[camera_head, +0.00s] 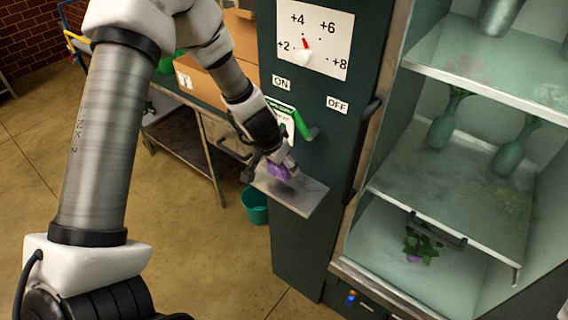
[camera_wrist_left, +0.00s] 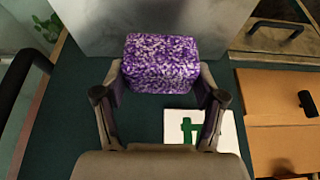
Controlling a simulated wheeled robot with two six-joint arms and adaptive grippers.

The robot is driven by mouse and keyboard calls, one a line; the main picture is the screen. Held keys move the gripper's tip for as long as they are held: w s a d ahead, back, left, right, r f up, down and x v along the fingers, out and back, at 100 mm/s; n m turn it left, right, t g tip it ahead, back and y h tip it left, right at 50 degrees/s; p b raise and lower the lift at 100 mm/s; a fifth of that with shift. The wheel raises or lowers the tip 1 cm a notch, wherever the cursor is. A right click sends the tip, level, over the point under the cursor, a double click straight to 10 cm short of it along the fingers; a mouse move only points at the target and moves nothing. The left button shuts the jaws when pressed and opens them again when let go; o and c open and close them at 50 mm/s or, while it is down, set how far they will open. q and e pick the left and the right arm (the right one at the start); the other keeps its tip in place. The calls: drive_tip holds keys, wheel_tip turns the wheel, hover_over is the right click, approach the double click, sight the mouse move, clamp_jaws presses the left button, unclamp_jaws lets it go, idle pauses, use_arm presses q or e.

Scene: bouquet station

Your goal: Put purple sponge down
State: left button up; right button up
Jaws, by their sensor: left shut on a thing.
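The purple sponge (camera_wrist_left: 160,62) is a speckled purple and white block. In the left wrist view it sits between the fingers of my left gripper (camera_wrist_left: 162,88), which is shut on it. In the head view the sponge (camera_head: 279,171) and my left gripper (camera_head: 270,172) are over a small metal shelf (camera_head: 306,198) on the dark green cabinet front. I cannot tell whether the sponge touches the shelf. My right gripper is not in view.
A green lever (camera_head: 303,126) and a dial panel (camera_head: 312,40) are on the cabinet above the shelf. An open glass-shelved cooler (camera_head: 452,185) with vases stands right. A teal bucket (camera_head: 255,206) stands below. Cardboard boxes (camera_head: 215,77) stand on a bench behind.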

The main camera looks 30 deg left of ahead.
sight(281, 172)
use_arm(q)
wheel_tip(281, 172, down, 3)
drive_tip(key=shift+a+f+b, duration=0.1)
drive_tip(key=shift+f+b, duration=0.1)
drive_tip(key=shift+b, duration=0.35)
drive_tip(key=shift+w+f, duration=0.1)
drive_tip(key=shift+f, duration=0.05)
drive_tip(key=shift+r, duration=0.2)
drive_tip(key=shift+s+r, duration=0.1)
drive_tip(key=shift+s, duration=0.1)
drive_tip(key=shift+f, duration=0.2)
drive_tip(key=o, duration=0.8)
drive_tip(key=shift+o, duration=1.1)
drive_tip(key=shift+w, duration=0.1)
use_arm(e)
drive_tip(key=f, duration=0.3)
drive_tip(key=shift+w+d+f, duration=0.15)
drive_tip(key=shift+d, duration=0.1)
